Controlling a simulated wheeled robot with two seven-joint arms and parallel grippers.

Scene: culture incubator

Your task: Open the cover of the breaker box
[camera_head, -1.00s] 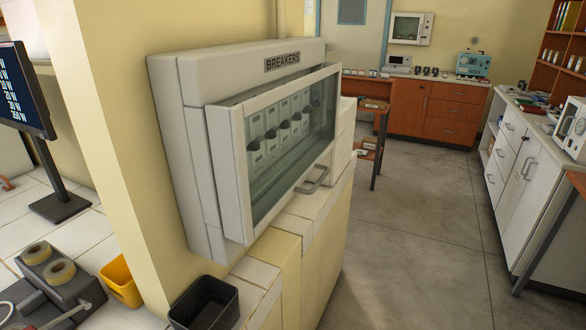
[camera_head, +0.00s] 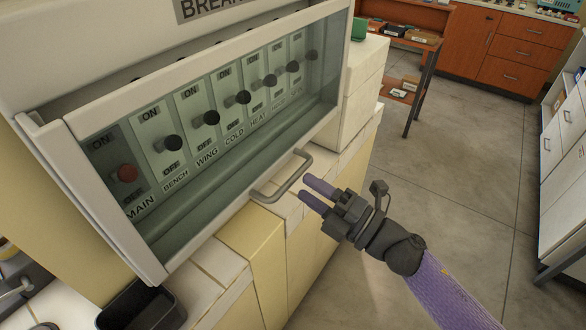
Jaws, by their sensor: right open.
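The breaker box (camera_head: 40,60) is a pale wall box with a label along its top, partly cut off by the picture edge. Its glass-fronted cover (camera_head: 215,65) is down over a row of breakers, with a red knob at MAIN and black knobs at the others. A grey bar handle (camera_head: 284,182) sticks out from the cover's lower edge. My right gripper (camera_head: 310,191) is open, with its two purple fingers pointing at the handle from the right. The fingertips are very close to the handle; I cannot tell whether they touch it. My left gripper is not in view.
A tiled ledge (camera_head: 215,262) runs below the box. A dark open bin (camera_head: 140,308) stands on it at the lower left. A wooden table (camera_head: 405,30) stands behind on the right. The floor to the right is clear.

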